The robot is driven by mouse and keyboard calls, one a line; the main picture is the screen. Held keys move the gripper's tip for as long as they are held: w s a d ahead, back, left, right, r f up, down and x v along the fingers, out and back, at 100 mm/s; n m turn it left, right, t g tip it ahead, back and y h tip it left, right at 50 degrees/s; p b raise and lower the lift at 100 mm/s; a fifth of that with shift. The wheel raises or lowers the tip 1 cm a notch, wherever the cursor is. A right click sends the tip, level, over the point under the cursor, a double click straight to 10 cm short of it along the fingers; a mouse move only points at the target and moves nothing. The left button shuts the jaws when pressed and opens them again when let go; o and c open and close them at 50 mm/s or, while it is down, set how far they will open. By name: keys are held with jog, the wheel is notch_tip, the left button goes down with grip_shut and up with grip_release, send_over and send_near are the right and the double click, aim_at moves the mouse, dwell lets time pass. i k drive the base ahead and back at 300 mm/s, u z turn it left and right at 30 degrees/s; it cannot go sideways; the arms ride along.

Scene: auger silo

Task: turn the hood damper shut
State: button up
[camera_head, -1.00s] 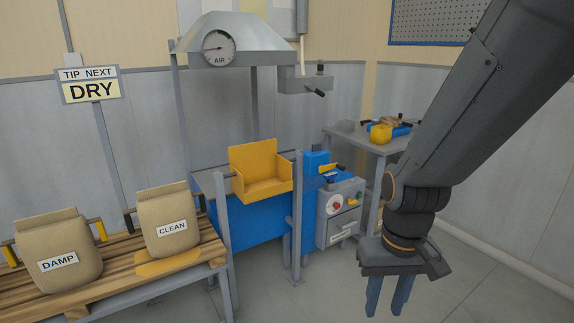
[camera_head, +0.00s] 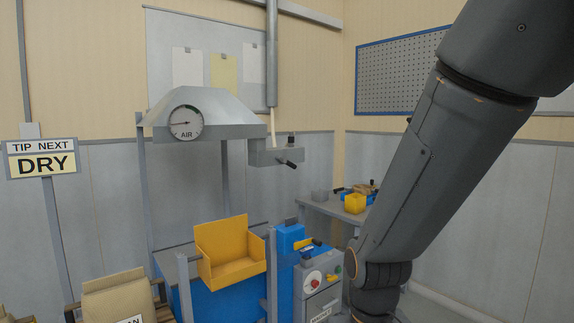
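The grey hood (camera_head: 225,108) hangs above the blue machine and carries a round white AIR dial (camera_head: 186,122). The dial's needle points left. At the hood's right is a grey damper box (camera_head: 263,157) under a vertical pipe. I cannot tell from this whether the damper is open or shut. My arm comes down at the right, apart from the damper, and its wrist is cut off at the bottom edge. My gripper is out of the picture.
Below the damper are a yellow hopper (camera_head: 230,254) and a control box (camera_head: 315,282) with red and green buttons. A side table (camera_head: 325,207) with a yellow cup (camera_head: 355,203) stands behind. A "TIP NEXT DRY" sign (camera_head: 44,160) is at left. Space before the damper is open.

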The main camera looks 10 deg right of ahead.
aim_at(289, 163)
jog(key=u, duration=0.45)
jog(key=i, duration=1.15)
jog(key=z, duration=0.1)
